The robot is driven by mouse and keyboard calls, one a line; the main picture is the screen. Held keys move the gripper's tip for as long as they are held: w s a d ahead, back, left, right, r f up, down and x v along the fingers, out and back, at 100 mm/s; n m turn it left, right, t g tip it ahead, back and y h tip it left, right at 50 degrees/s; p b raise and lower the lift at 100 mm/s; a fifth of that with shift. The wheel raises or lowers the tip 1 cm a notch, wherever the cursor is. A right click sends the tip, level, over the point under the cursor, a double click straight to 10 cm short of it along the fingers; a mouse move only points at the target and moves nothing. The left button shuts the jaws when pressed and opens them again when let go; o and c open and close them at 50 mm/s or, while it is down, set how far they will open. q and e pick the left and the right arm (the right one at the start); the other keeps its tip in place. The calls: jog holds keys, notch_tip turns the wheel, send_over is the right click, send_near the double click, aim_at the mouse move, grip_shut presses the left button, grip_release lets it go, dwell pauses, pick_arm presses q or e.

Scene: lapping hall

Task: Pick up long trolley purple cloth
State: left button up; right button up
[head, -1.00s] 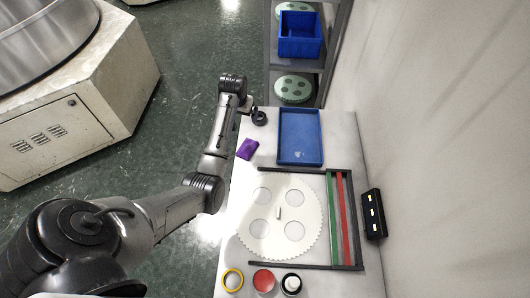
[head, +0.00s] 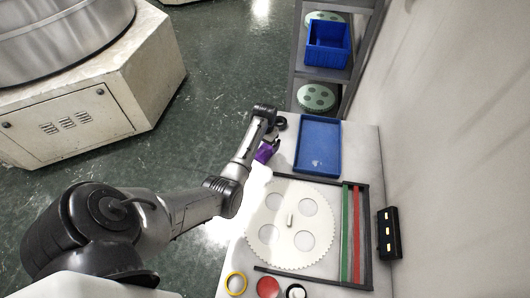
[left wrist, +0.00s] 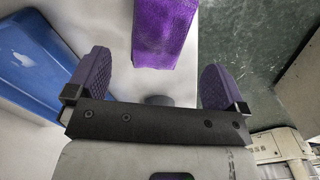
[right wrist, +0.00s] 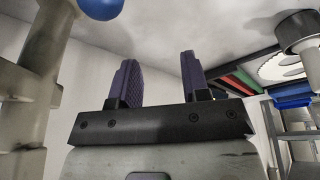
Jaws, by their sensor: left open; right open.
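The purple cloth (head: 266,151) lies on the white table near its left edge, beside the blue tray, partly hidden by my left arm in the head view. In the left wrist view the purple cloth (left wrist: 163,32) is a folded block at the top middle. My left gripper (left wrist: 157,80) is open, and the cloth lies just ahead of the gap between its fingers, with nothing held. My right gripper (right wrist: 162,75) is open and empty in the right wrist view, away from the cloth; it does not show in the head view.
A blue tray (head: 318,147) lies right of the cloth. A white toothed disc (head: 292,224) sits nearer on the table, with green and red strips beside it. A shelf with a blue bin (head: 328,44) stands behind. Several small round items are at the front.

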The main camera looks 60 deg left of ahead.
aim_at(265, 150)
pick_arm(q)
jog(key=shift+d+f+b, duration=0.1)
jog(key=shift+f+b, duration=0.5)
jog(key=shift+f, duration=2)
jog(key=c, duration=1.1)
jog(key=shift+r, duration=0.1)
jog(key=shift+r, duration=0.5)
jog(key=r, duration=0.2)
jog(key=d+r+p, duration=0.1)
jog(key=shift+w+d+r+p, duration=0.1)
jog(key=shift+w+r+p, duration=0.1)
jog(key=shift+r+p, duration=0.15)
jog(key=w+d+r, duration=0.1)
jog(key=d+r, duration=0.1)
jog(key=d, duration=0.1)
jog(key=w+d+r, duration=0.1)
jog(key=d+r, duration=0.1)
jog(key=d, duration=0.1)
jog(key=w+d+r+p, duration=0.1)
jog(key=d+r, duration=0.1)
jog(key=d, duration=0.2)
jog(key=shift+w+r, duration=0.1)
